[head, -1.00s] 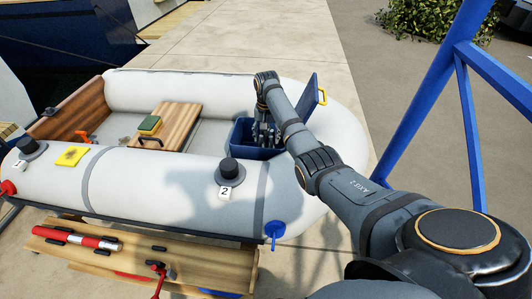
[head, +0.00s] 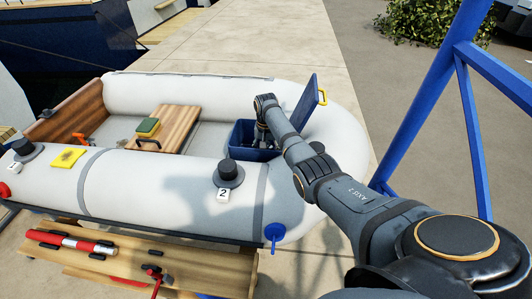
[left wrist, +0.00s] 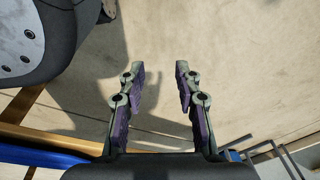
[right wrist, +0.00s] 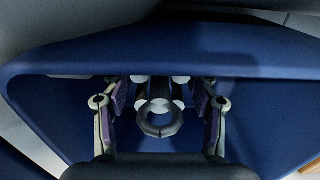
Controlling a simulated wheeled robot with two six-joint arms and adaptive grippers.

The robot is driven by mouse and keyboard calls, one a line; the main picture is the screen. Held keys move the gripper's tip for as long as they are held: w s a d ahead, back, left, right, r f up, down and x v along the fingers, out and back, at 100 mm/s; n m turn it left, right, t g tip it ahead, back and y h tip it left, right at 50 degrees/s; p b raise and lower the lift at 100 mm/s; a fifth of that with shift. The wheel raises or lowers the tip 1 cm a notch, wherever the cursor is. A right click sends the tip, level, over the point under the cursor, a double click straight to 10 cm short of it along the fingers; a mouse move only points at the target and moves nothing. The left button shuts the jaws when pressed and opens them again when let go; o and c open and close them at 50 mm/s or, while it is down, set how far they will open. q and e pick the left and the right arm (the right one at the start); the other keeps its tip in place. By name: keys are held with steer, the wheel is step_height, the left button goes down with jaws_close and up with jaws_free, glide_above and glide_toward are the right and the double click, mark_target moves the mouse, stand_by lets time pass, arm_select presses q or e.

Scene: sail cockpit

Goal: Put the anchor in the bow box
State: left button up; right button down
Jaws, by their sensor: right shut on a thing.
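The bow box is a dark blue open box (head: 240,138) in the bow of the white dinghy, its blue lid (head: 308,101) raised. My right gripper (head: 262,139) reaches down into it. In the right wrist view my right gripper (right wrist: 160,88) is shut on the anchor, whose grey ring (right wrist: 160,134) shows between the fingers. The blue box walls (right wrist: 60,100) surround them. The anchor's lower part is hidden, and I cannot tell whether it touches the floor. My left gripper (left wrist: 158,72) is open and empty above pale ground.
A wooden thwart (head: 173,122) with a green and yellow sponge (head: 148,127) lies behind the box. Black fitting 2 (head: 229,172) stands on the near tube. A wooden bench (head: 100,262) holds a red and white flare-like tube (head: 68,242). Blue posts (head: 430,100) rise at right.

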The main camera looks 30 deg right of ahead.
steer(key=c, duration=0.7)
jaws_free()
steer(key=shift+o, duration=0.2)
arm_select(q)
steer(key=s+p, duration=0.1)
steer(key=s, duration=0.1)
steer(key=s+f+p, duration=0.1)
steer(key=s+p, duration=0.1)
steer(key=shift+s+a, duration=0.15)
steer(key=shift+s, duration=0.15)
arm_select(e)
step_height(320, 180, up, 12)
steer(key=shift+r, duration=0.15)
